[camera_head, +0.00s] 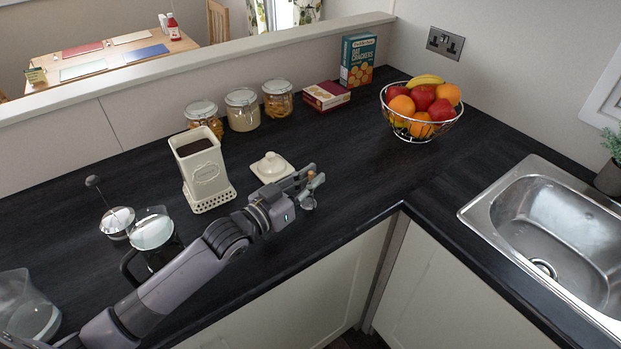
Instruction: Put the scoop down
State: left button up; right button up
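My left gripper (308,184) reaches in from the lower left and is above the dark worktop, near its front edge. It appears shut on the small scoop (309,203), whose metal bowl hangs just below the fingers. The scoop's handle is mostly hidden by the fingers. The scoop seems held above the worktop (350,180), though the exact gap is hard to tell. A cream canister (207,178) filled with dark coffee stands open to the left. Its cream lid (272,165) lies on the worktop just behind the gripper. My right gripper is out of view.
A glass press (152,230), its plunger (117,222) and a clear jug (28,312) stand at left, near my arm. Jars (242,110), boxes (357,60) and a fruit bowl (422,130) line the back. A sink (560,235) is at right. Worktop right of the gripper is clear.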

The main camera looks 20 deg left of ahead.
pick_arm(q)
jog(key=o, duration=0.3)
jog(key=shift+r, duration=0.1)
jog(key=shift+s, duration=0.1)
jog(key=shift+b+v, duration=0.95)
jog(key=shift+v, duration=5)
